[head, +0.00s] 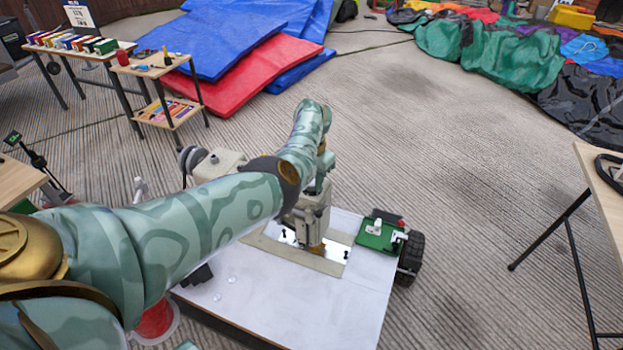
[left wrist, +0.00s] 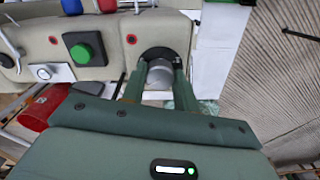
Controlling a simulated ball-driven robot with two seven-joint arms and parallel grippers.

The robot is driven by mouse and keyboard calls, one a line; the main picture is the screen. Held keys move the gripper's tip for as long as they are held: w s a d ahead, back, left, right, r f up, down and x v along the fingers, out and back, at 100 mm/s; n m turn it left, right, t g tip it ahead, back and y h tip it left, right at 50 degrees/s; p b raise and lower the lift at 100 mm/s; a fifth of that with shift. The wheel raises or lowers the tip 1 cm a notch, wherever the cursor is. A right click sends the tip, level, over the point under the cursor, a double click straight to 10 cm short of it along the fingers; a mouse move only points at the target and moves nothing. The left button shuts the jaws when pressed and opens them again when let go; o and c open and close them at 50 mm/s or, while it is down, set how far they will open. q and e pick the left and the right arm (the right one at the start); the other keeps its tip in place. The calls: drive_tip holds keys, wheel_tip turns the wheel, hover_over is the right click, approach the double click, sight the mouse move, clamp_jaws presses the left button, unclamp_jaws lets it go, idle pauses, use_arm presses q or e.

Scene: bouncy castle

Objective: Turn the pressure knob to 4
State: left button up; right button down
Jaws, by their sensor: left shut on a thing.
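In the left wrist view, a grey round knob (left wrist: 160,76) with a dark collar sits on a beige panel (left wrist: 112,62). My left gripper (left wrist: 159,66) is shut on this knob, one finger on each side. Its pointer and any numbers are hidden or too small to read. My right gripper is not in view.
A green box (head: 378,236) stands at the cart's right edge by a black wheel. A table stands far right; the floor between is clear.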

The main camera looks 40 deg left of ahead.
use_arm(q)
drive_tip(key=shift+w+r, duration=0.1)
drive_tip(key=shift+r, duration=0.05)
idle(0.3)
drive_tip(key=o, duration=1)
wheel_tip(320, 180, up, 16)
drive_tip(key=p, duration=0.7)
drive_tip(key=shift+r, duration=0.1)
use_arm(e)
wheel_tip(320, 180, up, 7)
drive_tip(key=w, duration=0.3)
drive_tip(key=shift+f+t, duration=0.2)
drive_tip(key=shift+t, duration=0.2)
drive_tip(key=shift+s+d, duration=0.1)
